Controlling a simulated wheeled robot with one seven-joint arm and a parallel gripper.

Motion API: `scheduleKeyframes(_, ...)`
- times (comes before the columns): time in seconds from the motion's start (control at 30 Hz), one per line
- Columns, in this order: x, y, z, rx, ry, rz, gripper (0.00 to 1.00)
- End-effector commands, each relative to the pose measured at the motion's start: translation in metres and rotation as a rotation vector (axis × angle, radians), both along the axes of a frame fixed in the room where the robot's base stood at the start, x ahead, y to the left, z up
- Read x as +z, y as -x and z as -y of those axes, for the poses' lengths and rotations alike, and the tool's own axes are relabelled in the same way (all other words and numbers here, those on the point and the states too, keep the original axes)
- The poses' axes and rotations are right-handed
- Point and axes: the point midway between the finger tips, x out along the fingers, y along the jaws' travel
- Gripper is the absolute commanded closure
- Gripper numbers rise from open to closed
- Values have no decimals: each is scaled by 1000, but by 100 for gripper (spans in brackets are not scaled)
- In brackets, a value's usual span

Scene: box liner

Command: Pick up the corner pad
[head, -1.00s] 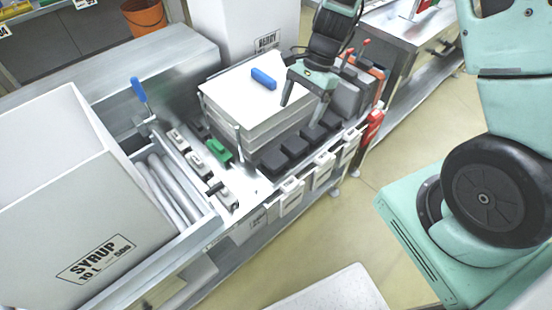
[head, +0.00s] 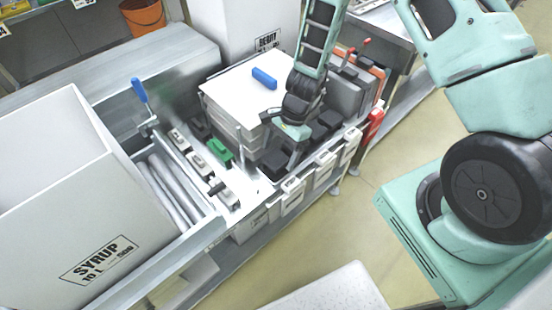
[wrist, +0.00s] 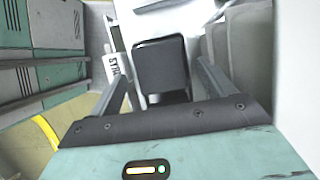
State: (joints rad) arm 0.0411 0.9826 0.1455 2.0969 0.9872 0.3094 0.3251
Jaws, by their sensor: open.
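Several black corner pads stand in a row on the bench beside the white sheet stack; one shows at the near end (head: 272,167), others (head: 328,119) behind my arm. My gripper (head: 281,157) is open, pointing down over the near part of the row, and partly hides it. In the wrist view one black corner pad (wrist: 160,66) lies between the two spread fingers of my gripper (wrist: 161,72), with a gap on either side. I cannot tell how far above it the fingertips are.
The white sheet stack (head: 232,88) with a blue handle (head: 264,77) on top stands close on the left. A green tool (head: 220,151) and clamps lie further left, near the big syrup box (head: 70,200). White bins (head: 292,194) line the bench's front edge.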

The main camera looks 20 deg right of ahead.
Motion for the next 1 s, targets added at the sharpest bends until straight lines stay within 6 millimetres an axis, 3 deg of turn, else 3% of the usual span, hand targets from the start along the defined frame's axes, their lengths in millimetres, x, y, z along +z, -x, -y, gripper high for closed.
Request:
scheduleKeyframes(0.17,-19,3,-9,-1,-1,-2,18)
scheduleKeyframes(0.43,-22,3,-10,1,0,0,18)
scheduleKeyframes(0.47,-22,3,-10,1,0,0,21)
scheduleKeyframes(0.6,-22,3,-10,1,0,0,60)
scheduleKeyframes(0.63,-22,3,-10,1,0,0,66)
scheduleKeyframes(1.0,-20,2,-10,1,0,1,66)
